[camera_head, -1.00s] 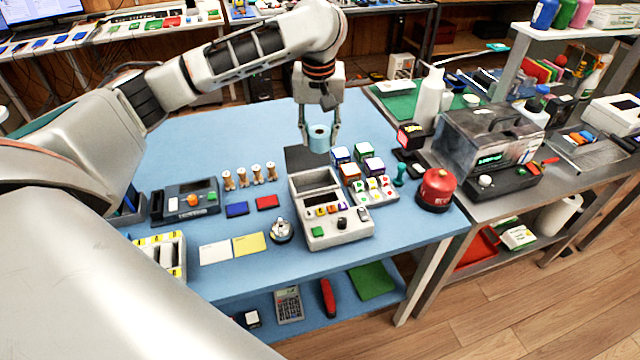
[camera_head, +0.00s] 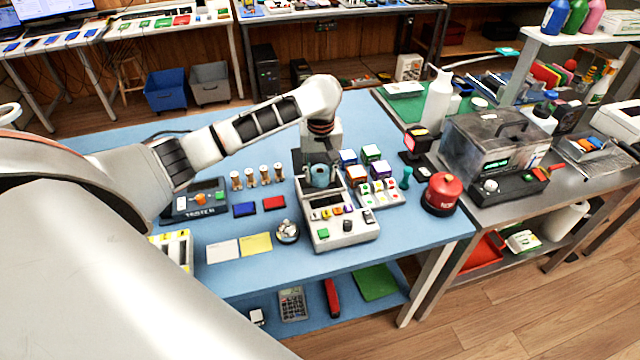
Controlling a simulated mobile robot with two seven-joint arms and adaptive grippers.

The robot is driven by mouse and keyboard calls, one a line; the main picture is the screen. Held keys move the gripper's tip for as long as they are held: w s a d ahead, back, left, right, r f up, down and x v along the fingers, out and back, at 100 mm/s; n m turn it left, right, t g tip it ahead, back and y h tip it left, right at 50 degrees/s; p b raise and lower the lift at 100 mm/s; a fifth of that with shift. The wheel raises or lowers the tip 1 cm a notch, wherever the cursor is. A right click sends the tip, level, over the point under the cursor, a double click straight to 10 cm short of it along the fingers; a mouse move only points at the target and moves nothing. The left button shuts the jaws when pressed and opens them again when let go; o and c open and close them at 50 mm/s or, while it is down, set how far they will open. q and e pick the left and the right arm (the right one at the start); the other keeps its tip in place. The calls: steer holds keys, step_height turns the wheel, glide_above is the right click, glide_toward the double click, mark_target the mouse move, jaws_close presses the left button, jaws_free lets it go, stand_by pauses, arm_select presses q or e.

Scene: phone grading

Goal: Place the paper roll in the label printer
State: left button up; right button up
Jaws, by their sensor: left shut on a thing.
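The paper roll (camera_head: 320,177) is light blue with a dark core hole. My left gripper (camera_head: 321,181) points down and is shut on the roll. The label printer (camera_head: 341,231) is a pale box on the blue table, with an open bay (camera_head: 322,197) at its back and coloured buttons on its front. The roll is at the back part of the printer, over or partly in the bay. I cannot tell whether it touches the bottom. My right gripper is not in view.
Several coloured cubes and a button panel (camera_head: 376,194) stand close right of the printer. A round metal item (camera_head: 288,232) and a yellow card (camera_head: 256,243) lie to its left. A red canister (camera_head: 442,194) stands near the table's right edge. The table's back left is clear.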

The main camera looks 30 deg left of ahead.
mark_target(320, 184)
arm_select(q)
steer(key=shift+f, duration=2.3)
steer(key=shift+f, duration=0.15)
steer(key=o, duration=1.1)
steer(key=r, duration=0.7)
steer(key=s+r, duration=0.1)
steer(key=r, duration=0.3)
steer(key=shift+d+r, duration=0.25)
steer(key=shift+d, duration=0.15)
steer(key=shift+r, duration=0.4)
